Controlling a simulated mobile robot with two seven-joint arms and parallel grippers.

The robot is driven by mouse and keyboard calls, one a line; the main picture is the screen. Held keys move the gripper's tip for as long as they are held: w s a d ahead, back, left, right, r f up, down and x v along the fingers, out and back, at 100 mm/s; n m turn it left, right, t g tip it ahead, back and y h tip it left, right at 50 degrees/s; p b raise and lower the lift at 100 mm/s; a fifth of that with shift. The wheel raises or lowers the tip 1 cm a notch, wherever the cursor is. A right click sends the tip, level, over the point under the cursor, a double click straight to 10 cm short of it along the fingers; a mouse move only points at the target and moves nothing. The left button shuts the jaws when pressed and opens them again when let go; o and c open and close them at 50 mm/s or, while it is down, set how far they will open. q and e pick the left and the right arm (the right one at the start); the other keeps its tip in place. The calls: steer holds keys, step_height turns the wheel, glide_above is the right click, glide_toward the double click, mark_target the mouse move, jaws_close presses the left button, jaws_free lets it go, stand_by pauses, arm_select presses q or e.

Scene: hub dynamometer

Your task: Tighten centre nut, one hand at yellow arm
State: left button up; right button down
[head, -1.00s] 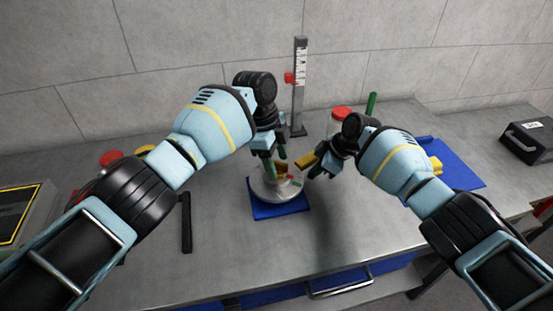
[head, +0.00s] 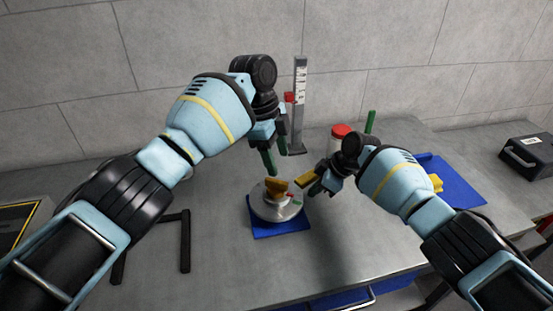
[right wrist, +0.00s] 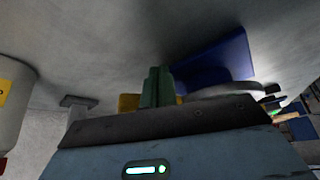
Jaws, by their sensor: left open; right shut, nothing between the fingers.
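A round metal hub (head: 272,210) sits on a blue pad (head: 283,230) in the middle of the bench. An orange-yellow block, apparently the centre nut (head: 277,187), stands on top of it. A yellow arm (head: 306,179) shows at the hub's right, beside my right gripper (head: 317,187). My left gripper (head: 275,158) is open and empty above the nut, apart from it. My right gripper is shut with nothing in it; its green fingers (right wrist: 157,88) are together in the right wrist view. Yellow (right wrist: 130,102) shows behind them there; whether they touch it I cannot tell.
A grey column with a scale (head: 299,105) and a red-lidded jar (head: 341,135) stand behind the hub. A blue mat (head: 458,188) lies at the right, a black case (head: 527,155) beyond it. A dark bar (head: 185,240) lies at the left. The front bench is clear.

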steer(key=shift+s+d+r+p, duration=0.1)
steer(key=shift+r+p, duration=0.35)
steer(key=shift+r, duration=0.7)
steer(key=shift+s+d+r+p, duration=0.1)
steer(key=shift+r+p, duration=0.3)
steer(key=shift+r, duration=0.75)
arm_select(q)
step_height(320, 180, up, 10)
steer(key=t+p, duration=0.1)
steer(key=shift+s, duration=0.2)
arm_select(e)
steer(key=r, duration=0.4)
steer(key=shift+s+d+r, duration=0.2)
steer(key=shift+s+d, duration=0.1)
steer(key=shift+s, duration=0.05)
arm_select(q)
steer(key=shift+f, duration=0.1)
